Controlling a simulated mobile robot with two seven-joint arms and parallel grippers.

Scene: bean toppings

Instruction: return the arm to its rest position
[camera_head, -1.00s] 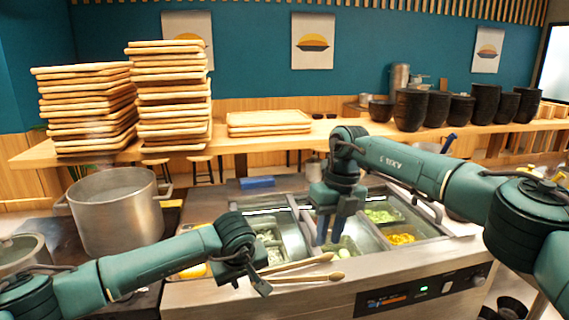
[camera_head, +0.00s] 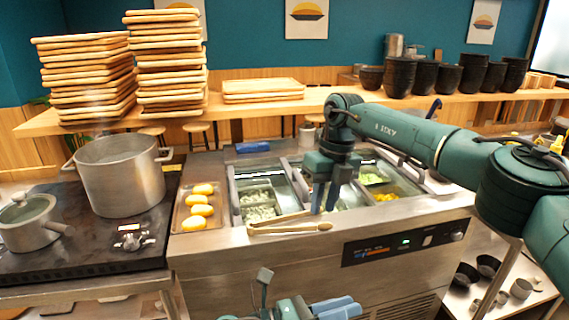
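My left gripper (camera_head: 335,307) is low at the bottom edge of the head view, in front of the counter and partly cut off. Its two blue fingers lie close together; whether they are open or shut is unclear, and I see nothing held. My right gripper (camera_head: 325,198) points down over the topping counter, its fingers apart and nothing visible between them. The wooden tongs (camera_head: 292,229) lie on the counter's front rim, below and left of the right gripper and away from the left one.
The topping counter (camera_head: 225,251) has bins of toppings. A tray with several yellow items (camera_head: 201,210) is left of the bins. A large steel pot (camera_head: 120,185) and a lidded pot (camera_head: 30,226) stand on the left stove. Stacked trays (camera_head: 85,80) and black bowls (camera_head: 400,77) stand behind.

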